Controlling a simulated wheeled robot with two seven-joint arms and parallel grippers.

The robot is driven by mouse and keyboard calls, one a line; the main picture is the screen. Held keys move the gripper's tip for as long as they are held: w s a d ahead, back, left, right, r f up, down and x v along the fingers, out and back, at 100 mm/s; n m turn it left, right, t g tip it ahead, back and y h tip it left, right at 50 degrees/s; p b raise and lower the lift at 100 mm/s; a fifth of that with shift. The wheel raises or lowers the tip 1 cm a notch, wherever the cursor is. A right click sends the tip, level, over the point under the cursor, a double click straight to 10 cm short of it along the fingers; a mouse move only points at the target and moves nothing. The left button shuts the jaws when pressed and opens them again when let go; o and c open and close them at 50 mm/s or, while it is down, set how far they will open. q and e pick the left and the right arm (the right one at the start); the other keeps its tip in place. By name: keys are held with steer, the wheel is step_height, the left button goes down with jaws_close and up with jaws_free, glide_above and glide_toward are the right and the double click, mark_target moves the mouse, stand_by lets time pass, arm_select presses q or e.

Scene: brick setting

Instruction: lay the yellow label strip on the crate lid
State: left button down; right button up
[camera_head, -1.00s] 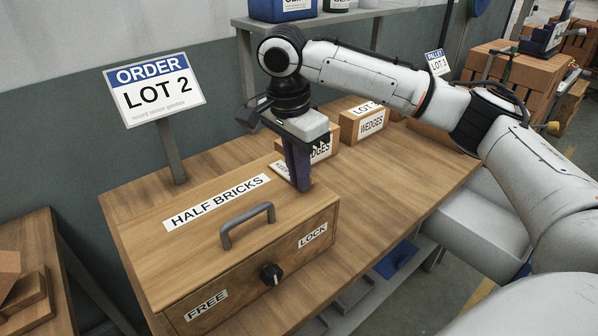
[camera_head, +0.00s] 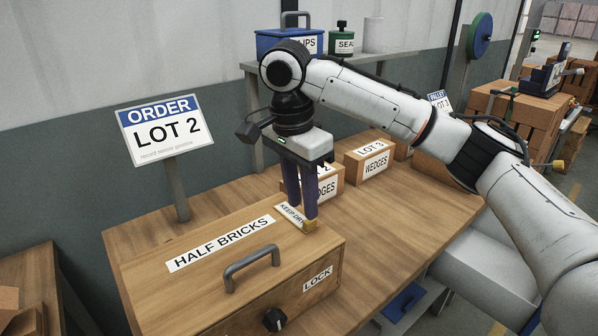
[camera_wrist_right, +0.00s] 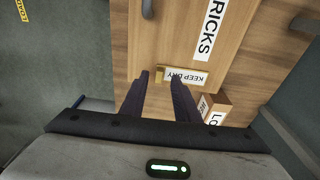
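The crate (camera_head: 200,290) is a wooden box with a HALF BRICKS label and a grey handle on its lid (camera_head: 190,232). A strip reading KEEP DRY (camera_head: 291,214) has a white face and a yellow end piece (camera_head: 311,226). It appears to lie on the lid's back right corner; in the wrist view the strip (camera_wrist_right: 187,78) sits near the lid edge. My right gripper (camera_head: 302,212) is low over it, pointing down. Its dark fingers stand apart, with the yellow end seen between the tips in the wrist view (camera_wrist_right: 159,78). My left gripper is not in view.
An ORDER LOT 2 sign (camera_head: 162,135) rises at the back left. A dark knob (camera_head: 274,319) is on the crate's front.

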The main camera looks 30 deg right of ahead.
step_height(320, 180, up, 8)
steer(key=shift+a+f, duration=0.2)
steer(key=shift+a, duration=0.25)
